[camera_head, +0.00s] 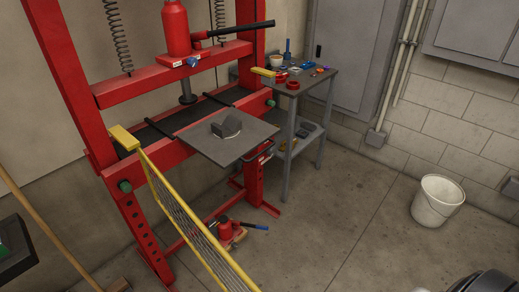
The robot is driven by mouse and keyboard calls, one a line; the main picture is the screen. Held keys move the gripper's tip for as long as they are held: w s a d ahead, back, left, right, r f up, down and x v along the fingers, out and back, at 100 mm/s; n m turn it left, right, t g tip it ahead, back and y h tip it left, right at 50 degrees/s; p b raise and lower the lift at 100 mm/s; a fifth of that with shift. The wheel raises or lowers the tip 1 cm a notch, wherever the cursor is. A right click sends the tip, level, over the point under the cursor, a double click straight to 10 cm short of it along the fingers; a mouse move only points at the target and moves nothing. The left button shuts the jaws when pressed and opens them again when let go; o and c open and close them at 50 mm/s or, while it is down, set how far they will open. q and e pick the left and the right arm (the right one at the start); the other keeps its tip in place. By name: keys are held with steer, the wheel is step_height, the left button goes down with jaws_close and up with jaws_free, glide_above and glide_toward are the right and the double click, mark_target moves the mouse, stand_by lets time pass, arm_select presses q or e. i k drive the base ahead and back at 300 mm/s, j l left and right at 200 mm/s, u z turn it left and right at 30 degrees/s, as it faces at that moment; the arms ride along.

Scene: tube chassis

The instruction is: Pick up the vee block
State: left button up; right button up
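A grey block with a notch in its top, which looks like the vee block (229,124), sits on a flat grey plate (247,144). The plate sticks out from the front of the red shop press (176,158) at bed height. Neither of my grippers can be made out in the head view, and nothing is touching the block.
A yellow mesh guard (192,224) stands open in front of the press, left of the plate. A small grey table (319,84) with cups and small parts is behind right. A white bucket (435,201) stands at right. A red jack (226,234) lies low. The centre floor is clear.

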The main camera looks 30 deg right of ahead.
mark_target(231, 125)
steer(key=l+u, duration=0.15)
steer(key=u, duration=0.35)
steer(key=i+l+u, duration=0.15)
steer(key=l+u, duration=0.25)
steer(key=l, duration=0.5)
steer(key=l+u, duration=0.4)
steer(key=l, duration=0.5)
